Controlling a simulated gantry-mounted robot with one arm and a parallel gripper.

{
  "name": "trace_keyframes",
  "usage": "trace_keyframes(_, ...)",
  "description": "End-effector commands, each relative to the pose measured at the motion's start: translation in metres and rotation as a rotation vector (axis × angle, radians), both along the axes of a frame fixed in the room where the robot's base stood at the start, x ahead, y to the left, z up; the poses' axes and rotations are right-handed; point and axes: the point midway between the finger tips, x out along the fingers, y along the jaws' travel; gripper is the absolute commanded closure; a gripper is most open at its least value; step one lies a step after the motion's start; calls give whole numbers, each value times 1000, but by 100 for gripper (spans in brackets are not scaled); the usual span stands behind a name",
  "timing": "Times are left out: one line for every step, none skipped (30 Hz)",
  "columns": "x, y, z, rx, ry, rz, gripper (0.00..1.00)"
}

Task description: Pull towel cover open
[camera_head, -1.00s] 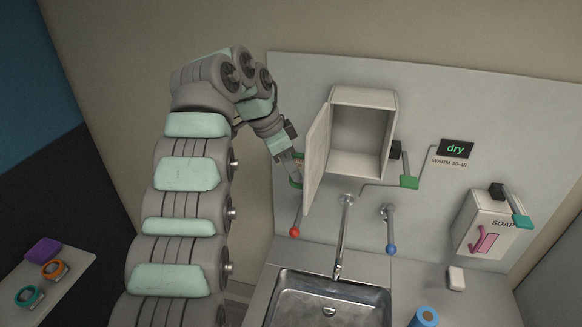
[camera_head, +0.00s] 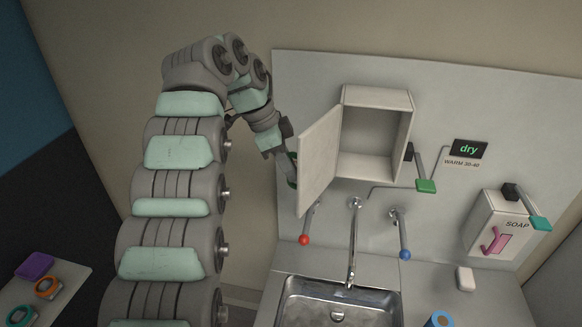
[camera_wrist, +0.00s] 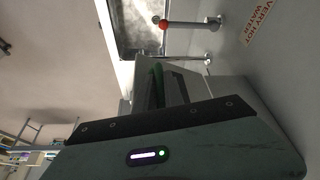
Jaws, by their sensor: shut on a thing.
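The pale towel cover (camera_head: 320,160) is a door hinged on the left side of a wall box (camera_head: 372,150). It stands swung out to the left, and the box inside looks empty. My gripper (camera_head: 291,172) is at the cover's outer face, near its free edge, shut on a green handle (camera_head: 292,183). In the wrist view, my gripper's fingers (camera_wrist: 170,88) close around the green handle (camera_wrist: 158,75). The grip itself is partly hidden by the fingers and the door.
Below are a steel sink (camera_head: 340,300), a tap (camera_head: 353,240), a red-tipped lever (camera_head: 304,239) and a blue-tipped lever (camera_head: 404,254). A green-tipped lever (camera_head: 426,186) is right of the box. A soap dispenser (camera_head: 500,225) hangs at the right.

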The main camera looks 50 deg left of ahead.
Motion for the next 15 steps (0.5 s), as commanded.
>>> trace_keyframes(1,-1,1,-1,-2,-2,100)
trace_keyframes(1,-1,1,-1,-2,-3,100)
trace_keyframes(1,-1,1,-1,-2,-3,100)
trace_keyframes(1,-1,1,-1,-2,-3,100)
trace_keyframes(1,-1,1,-1,-2,-3,100)
trace_keyframes(1,-1,1,-1,-2,-3,100)
trace_keyframes(1,-1,1,-1,-2,-3,100)
trace_keyframes(1,-1,1,-1,-2,-3,100)
trace_keyframes(1,-1,1,-1,-2,-3,100)
trace_keyframes(1,-1,1,-1,-2,-3,100)
trace_keyframes(1,-2,1,-1,-2,-3,85)
trace_keyframes(1,-1,1,-1,-2,-3,81)
trace_keyframes(1,-1,1,-1,-2,-3,79)
trace_keyframes(1,-1,1,-1,-2,-3,77)
trace_keyframes(1,-1,1,0,-1,-3,73)
